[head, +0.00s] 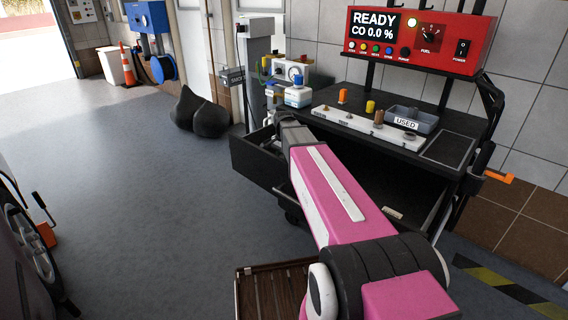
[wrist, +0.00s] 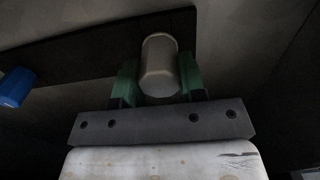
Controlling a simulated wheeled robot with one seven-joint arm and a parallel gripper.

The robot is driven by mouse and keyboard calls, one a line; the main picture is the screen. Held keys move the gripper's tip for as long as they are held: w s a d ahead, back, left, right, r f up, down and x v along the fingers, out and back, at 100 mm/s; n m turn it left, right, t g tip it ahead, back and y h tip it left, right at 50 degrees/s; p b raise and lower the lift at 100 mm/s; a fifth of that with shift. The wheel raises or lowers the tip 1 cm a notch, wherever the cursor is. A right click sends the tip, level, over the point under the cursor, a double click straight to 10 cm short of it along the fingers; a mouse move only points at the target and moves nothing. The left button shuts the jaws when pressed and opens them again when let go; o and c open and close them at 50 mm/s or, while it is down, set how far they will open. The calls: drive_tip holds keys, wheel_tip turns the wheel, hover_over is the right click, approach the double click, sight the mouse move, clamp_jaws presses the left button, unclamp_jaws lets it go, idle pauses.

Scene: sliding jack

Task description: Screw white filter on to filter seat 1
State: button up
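In the wrist view, the white filter (wrist: 159,68), a pale grey-white cylinder, sits between the two green fingers of my gripper (wrist: 158,78). The fingers flank it closely on both sides; whether they press on it I cannot tell. In the head view my gripper is hidden, with my pink arm reaching down to the open drawer (head: 262,166) of the black cart. A pale panel (head: 350,122) with a row of seats lies on the cart top. The seat labels are too small to read.
A blue cylinder (wrist: 16,87) lies left of my gripper by a dark strip (wrist: 85,48). A grey tray (head: 411,119) marked USED stands on the cart top. A red READY display (head: 415,40) hangs above. A white-and-blue device (head: 297,96) stands at the cart's left. Open floor lies left.

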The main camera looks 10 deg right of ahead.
drive_tip(key=shift+r, duration=0.15)
drive_tip(key=shift+r, duration=2.35)
